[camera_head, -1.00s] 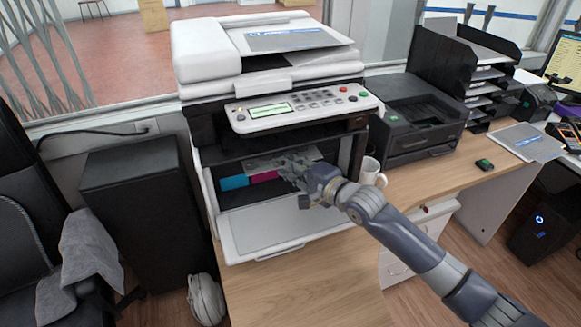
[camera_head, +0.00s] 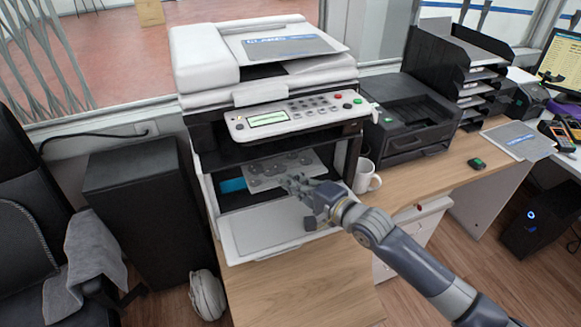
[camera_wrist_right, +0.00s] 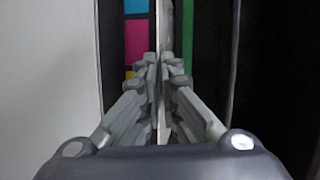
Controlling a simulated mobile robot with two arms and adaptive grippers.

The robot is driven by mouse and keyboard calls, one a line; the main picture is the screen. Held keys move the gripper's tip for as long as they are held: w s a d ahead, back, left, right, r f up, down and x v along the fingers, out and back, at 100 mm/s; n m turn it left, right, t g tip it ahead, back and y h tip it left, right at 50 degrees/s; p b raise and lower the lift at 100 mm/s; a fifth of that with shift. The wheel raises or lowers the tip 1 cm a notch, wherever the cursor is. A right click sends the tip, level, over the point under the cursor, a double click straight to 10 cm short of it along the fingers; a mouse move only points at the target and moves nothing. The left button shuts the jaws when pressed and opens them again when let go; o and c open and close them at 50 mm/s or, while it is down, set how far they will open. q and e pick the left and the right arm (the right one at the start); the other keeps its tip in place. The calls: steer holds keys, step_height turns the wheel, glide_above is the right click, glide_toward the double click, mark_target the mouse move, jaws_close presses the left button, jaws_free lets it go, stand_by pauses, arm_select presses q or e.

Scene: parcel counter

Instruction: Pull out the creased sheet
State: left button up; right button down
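The creased sheet (camera_head: 262,175) is grey with darker smudges and sticks out of the open front of the printer (camera_head: 215,150), above the lowered front door (camera_head: 265,232). My right gripper (camera_head: 292,183) is shut on its near right edge. In the right wrist view the fingers (camera_wrist_right: 163,75) are close together, with the sheet (camera_wrist_right: 165,22) edge-on between them as a thin pale strip. The sheet's far end is hidden inside the printer. My left gripper is not in view.
Inside the opening is a cyan block (camera_head: 233,185); magenta (camera_wrist_right: 136,41) and green (camera_wrist_right: 187,40) parts show in the right wrist view. A white mug (camera_head: 366,176) stands right of the printer, close to my arm. A black cabinet (camera_head: 140,190) stands left.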

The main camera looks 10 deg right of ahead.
steer(key=s+p, duration=0.2)
steer(key=s, duration=0.1)
steer(key=s+d+p, duration=0.1)
steer(key=s+p, duration=0.1)
steer(key=s, duration=0.1)
steer(key=s+d+p, duration=0.1)
steer(key=s+p, duration=0.1)
steer(key=s, duration=0.2)
steer(key=shift+r, duration=0.2)
steer(key=shift+s+d+p, duration=0.15)
steer(key=shift+s+p, duration=0.25)
steer(key=shift+s, duration=0.3)
steer(key=shift+f, duration=0.1)
steer(key=s+r+p, duration=0.1)
steer(key=s+p, duration=0.1)
steer(key=s+r+p, duration=0.2)
steer(key=shift+d+p, duration=0.35)
steer(key=shift+d, duration=0.05)
